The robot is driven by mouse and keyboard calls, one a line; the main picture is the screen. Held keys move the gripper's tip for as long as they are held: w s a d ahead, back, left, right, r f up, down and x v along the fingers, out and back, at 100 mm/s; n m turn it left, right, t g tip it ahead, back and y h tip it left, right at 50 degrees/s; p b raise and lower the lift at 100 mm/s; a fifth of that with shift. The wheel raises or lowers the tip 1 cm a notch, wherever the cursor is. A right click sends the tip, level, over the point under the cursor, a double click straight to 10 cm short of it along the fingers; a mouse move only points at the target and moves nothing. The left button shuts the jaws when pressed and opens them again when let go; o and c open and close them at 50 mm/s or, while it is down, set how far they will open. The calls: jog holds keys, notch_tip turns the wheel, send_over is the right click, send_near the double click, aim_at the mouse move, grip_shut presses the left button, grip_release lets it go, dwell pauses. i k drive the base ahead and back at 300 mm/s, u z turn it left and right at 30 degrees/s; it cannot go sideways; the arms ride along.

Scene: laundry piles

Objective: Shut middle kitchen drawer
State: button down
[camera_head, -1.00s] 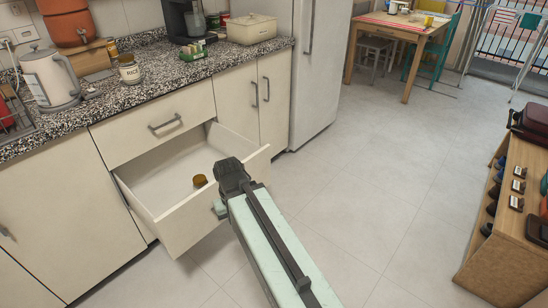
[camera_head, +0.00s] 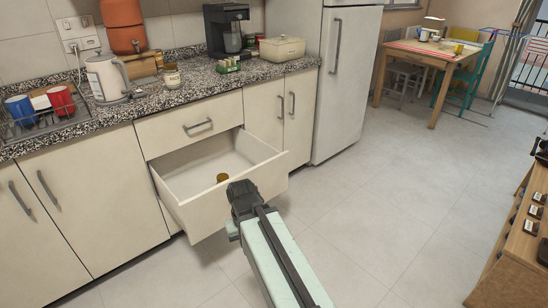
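The middle kitchen drawer (camera_head: 194,210) is pulled well out of the cream cabinet, below a shut top drawer (camera_head: 190,127). A small brown-lidded jar (camera_head: 222,177) stands inside it toward the front. My gripper (camera_head: 241,190) is at the end of my pale green arm, overlapping the drawer's front panel in the view. I cannot tell whether it touches the panel. Its fingers are seen from behind and their opening is hidden. The outer face of the drawer front is partly behind my arm, and its handle is not clearly visible.
Cabinet doors (camera_head: 92,198) flank the drawer on the left, with more doors (camera_head: 285,112) on the right beside the fridge (camera_head: 345,85). The granite counter (camera_head: 170,95) holds a kettle (camera_head: 107,78) and jars. A low wooden shelf (camera_head: 515,262) stands at right. The floor between is clear.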

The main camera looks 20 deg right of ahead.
aim_at(184, 178)
jog(key=u, duration=1.1)
jog(key=i, duration=0.5)
jog(key=z, duration=0.95)
